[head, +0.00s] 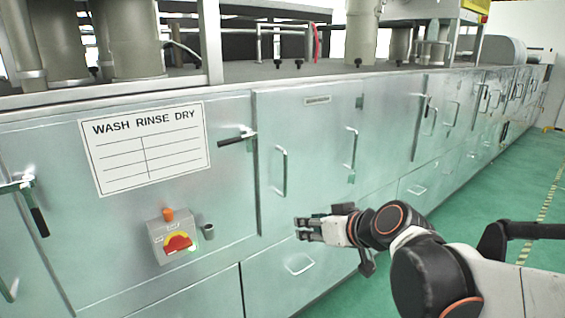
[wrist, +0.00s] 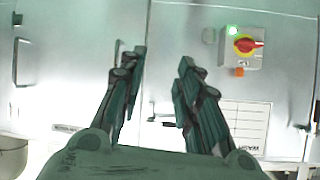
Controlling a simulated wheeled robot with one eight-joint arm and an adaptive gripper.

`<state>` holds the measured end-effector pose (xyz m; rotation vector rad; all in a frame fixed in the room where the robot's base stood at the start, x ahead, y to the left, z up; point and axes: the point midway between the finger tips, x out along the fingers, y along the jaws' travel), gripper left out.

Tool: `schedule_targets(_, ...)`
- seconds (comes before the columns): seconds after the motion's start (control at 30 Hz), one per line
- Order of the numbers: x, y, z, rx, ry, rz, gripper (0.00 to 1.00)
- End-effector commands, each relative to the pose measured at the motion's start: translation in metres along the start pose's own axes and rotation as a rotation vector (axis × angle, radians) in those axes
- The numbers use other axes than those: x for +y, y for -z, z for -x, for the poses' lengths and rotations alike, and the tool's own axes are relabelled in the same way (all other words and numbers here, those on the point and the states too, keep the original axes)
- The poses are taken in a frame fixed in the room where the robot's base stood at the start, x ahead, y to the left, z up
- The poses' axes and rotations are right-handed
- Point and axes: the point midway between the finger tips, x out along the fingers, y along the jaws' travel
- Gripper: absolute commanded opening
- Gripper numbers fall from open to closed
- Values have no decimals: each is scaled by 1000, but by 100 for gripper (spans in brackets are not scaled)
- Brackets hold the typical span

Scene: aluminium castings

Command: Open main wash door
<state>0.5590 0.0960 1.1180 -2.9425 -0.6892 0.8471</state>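A large pale green metal door panel (head: 110,235) carries a white "WASH RINSE DRY" sign (head: 145,147). It looks closed, and no text reading "main wash" is legible. A black-handled latch (head: 238,138) sits at its upper right edge; it also shows in the wrist view (wrist: 162,118). Another black-handled latch (head: 28,200) is at the far left. My gripper (head: 298,229) is in front of the machine, right of the signed panel and below a vertical handle (head: 281,171). In the wrist view my gripper (wrist: 160,62) has its fingers apart with nothing between them.
A grey switch box (head: 172,238) with a red and yellow knob is below the sign; in the wrist view it (wrist: 241,48) shows a lit green light. A drawer handle (head: 299,264) is below my gripper. More closed doors run right. Green floor (head: 500,195) is clear at right.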

Motion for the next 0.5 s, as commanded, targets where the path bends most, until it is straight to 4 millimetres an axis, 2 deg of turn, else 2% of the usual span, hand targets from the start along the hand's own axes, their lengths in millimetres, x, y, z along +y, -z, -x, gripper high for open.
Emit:
schedule_targets(0.03, 4, 15, -11, 37, 13, 11, 31)
schedule_targets(0.2, 16, 55, -48, 174, 43, 51, 31)
schedule_targets(0.33, 32, 78, -74, 276, 42, 76, 31)
schedule_targets(0.5, 56, 98, -106, 398, 16, 97, 31)
